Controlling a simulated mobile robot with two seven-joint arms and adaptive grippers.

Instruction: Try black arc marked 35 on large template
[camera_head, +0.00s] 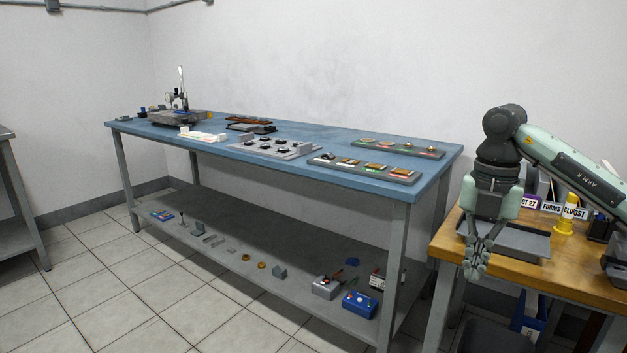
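A dark curved piece (328,156) lies at the left end of a long grey tray (345,171) near the blue bench's front right; any mark on it is too small to read. A grey holder (288,154) left of it carries several small black pieces. I cannot tell which piece is marked 35 or which item is the large template. My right gripper (476,268) hangs fingers down by the wooden table's left edge, right of the blue bench and well apart from these pieces. Its fingers look close together, and nothing shows between them. My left gripper is out of view.
The blue bench (420,180) also holds another tray (400,147), a white block row (203,136) and a stand device (180,112). Its lower shelf (220,225) bears several small parts and a blue box (359,304). The wooden table (555,277) holds a grey tray (522,242).

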